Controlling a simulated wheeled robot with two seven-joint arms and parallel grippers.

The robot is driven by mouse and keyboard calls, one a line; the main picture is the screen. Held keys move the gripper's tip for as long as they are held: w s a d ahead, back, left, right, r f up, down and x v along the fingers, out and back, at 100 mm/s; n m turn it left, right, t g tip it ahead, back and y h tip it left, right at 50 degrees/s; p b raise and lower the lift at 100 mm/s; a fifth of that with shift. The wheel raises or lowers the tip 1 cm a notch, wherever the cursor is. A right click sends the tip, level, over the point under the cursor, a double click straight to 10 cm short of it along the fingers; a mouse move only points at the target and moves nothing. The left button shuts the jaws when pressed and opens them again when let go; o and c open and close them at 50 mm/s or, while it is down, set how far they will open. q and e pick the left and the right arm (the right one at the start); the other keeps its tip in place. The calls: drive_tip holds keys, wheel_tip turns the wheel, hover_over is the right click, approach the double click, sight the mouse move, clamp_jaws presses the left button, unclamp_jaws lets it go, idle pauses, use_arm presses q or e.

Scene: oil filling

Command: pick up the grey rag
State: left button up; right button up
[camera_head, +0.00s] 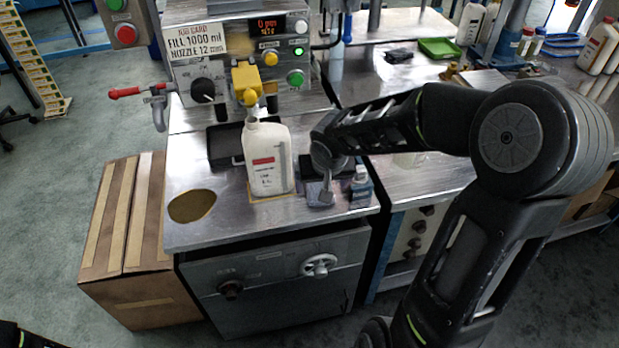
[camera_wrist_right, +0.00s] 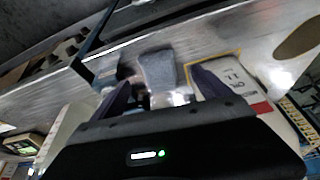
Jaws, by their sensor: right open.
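The grey rag (camera_head: 313,194) lies on the steel bench top, just right of the white jug (camera_head: 268,160); my right gripper partly hides it in the head view. In the right wrist view the grey rag (camera_wrist_right: 157,68) shows between the two dark fingers. My right gripper (camera_head: 327,196) is low over the rag, with its fingers apart in the wrist view (camera_wrist_right: 163,92). I cannot tell whether the fingers touch the rag. My left gripper is not in view.
A small blue-labelled bottle (camera_head: 362,186) stands close right of my right gripper. A black tray (camera_head: 226,146) lies behind the jug. A brown oil patch (camera_head: 192,205) marks the bench's left front. The filling machine (camera_head: 240,60) stands at the back.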

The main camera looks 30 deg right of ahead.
sight(319, 188)
drive_tip(key=shift+s+d+r, duration=0.1)
drive_tip(key=shift+s+r, duration=0.05)
drive_tip(key=shift+r, duration=0.05)
drive_tip(key=shift+x, duration=1.4)
drive_tip(key=x, duration=0.5)
drive_tip(key=shift+w+d, duration=0.2)
drive_tip(key=shift+c, duration=0.4)
drive_tip(key=c, duration=1.4)
